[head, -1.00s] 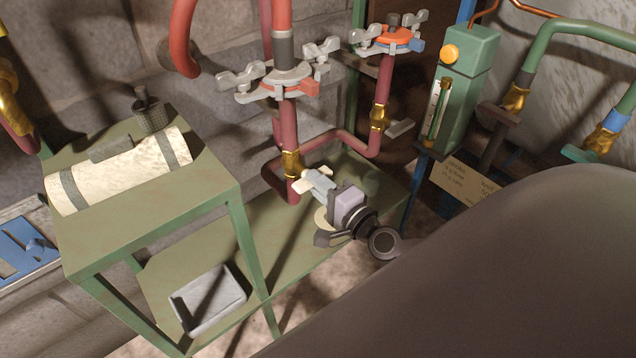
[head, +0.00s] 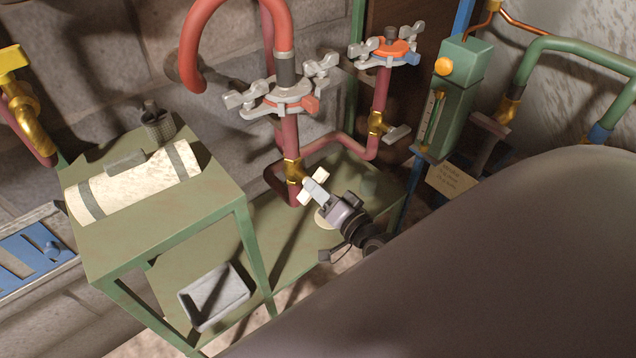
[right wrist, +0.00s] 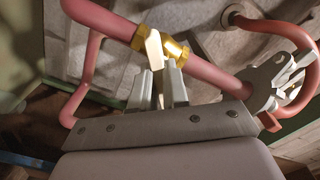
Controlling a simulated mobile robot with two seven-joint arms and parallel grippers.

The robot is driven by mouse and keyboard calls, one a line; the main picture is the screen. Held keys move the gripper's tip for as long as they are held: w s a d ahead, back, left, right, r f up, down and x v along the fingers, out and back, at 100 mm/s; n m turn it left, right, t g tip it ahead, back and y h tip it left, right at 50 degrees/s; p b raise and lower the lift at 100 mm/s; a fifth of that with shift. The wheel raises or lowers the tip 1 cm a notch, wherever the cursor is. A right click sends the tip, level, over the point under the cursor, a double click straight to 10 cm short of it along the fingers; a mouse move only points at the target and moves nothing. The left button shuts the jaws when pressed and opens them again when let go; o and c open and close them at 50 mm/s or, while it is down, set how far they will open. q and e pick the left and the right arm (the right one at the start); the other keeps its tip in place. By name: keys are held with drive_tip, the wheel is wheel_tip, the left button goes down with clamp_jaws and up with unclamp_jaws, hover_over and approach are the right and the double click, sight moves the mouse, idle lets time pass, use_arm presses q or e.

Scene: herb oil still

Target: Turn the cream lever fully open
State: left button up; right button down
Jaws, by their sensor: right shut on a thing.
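The cream lever (head: 314,184) sits on a brass valve (head: 293,170) low on the red pipe in the head view. My right gripper (head: 319,193) reaches it from the lower right and is shut on it. In the right wrist view the cream lever (right wrist: 154,48) stands up between the two grey fingers of the right gripper (right wrist: 161,80), in front of the brass valve body (right wrist: 173,52). The fingers hide the lever's lower part. The lever's exact angle to the pipe is hard to tell. My left gripper is not in view.
A second brass valve (head: 377,123) with a grey lever (head: 397,134) is on the pipe to the right. Clamped pipe joints (head: 283,95) stand above. A green bench (head: 215,193) carries a pale wrapped cylinder (head: 135,183); a grey tray (head: 213,296) lies on the lower shelf.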

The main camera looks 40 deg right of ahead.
use_arm(q)
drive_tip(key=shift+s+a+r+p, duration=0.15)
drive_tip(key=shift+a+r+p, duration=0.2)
drive_tip(key=shift+p, duration=0.4)
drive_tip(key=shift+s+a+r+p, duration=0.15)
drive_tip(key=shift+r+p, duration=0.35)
drive_tip(key=shift+p, duration=0.25)
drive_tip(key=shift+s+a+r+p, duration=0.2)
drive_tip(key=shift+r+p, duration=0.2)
drive_tip(key=shift+p, duration=0.35)
use_arm(e)
drive_tip(key=shift+n, duration=5.2)
drive_tip(key=c, duration=1.1)
unclamp_jaws()
use_arm(q)
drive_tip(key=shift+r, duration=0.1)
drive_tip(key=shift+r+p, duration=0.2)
drive_tip(key=shift+p, duration=0.1)
use_arm(e)
drive_tip(key=shift+s+d, duration=0.15)
drive_tip(key=shift+s, duration=1.65)
drive_tip(key=shift+s+d, duration=0.1)
drive_tip(key=shift+s, duration=1.7)
